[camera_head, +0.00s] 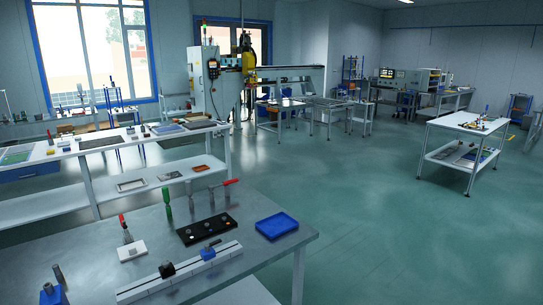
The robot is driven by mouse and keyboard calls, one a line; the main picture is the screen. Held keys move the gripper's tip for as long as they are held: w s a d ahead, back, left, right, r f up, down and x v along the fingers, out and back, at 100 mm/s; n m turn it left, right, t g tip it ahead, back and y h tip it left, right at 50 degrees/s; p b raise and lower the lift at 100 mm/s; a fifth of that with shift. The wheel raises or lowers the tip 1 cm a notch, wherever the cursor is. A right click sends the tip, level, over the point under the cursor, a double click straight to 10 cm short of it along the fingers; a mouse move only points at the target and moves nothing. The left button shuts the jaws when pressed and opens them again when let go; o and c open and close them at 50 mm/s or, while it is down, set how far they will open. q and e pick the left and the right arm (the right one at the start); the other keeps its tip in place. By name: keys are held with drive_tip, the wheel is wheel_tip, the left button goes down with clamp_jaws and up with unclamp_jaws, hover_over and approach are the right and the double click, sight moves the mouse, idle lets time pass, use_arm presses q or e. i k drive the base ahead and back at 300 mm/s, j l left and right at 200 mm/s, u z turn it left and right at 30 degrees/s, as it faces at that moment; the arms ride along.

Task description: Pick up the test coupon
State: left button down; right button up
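No piece can be picked out for certain as the test coupon. On the near metal workbench (85,262), a small flat white plate (131,251) with a grey patch lies beside a red-handled tool (124,228). A black plate fixture (207,229) with small round spots lies to its right, with a red-handled clamp (230,183) rising behind it. In front is a long white rail (185,270) carrying a black block (167,269) and a blue block (208,254). Neither of my grippers shows in this view.
An empty-looking blue tray (277,226) sits near the bench's right end. A green-handled tool (168,203) stands behind the white plate. A blue holder (54,294) is at the lower left. A white shelf table (48,155) stands behind. Open floor (380,230) lies to the right.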

sight(138, 249)
drive_tip(key=u, duration=0.2)
drive_tip(key=i+j+u, duration=0.15)
drive_tip(key=u, duration=0.25)
drive_tip(key=i+j+u, duration=0.2)
drive_tip(key=u, duration=0.15)
drive_tip(key=i+j+u, duration=0.1)
drive_tip(key=u, duration=0.3)
drive_tip(key=i, duration=0.1)
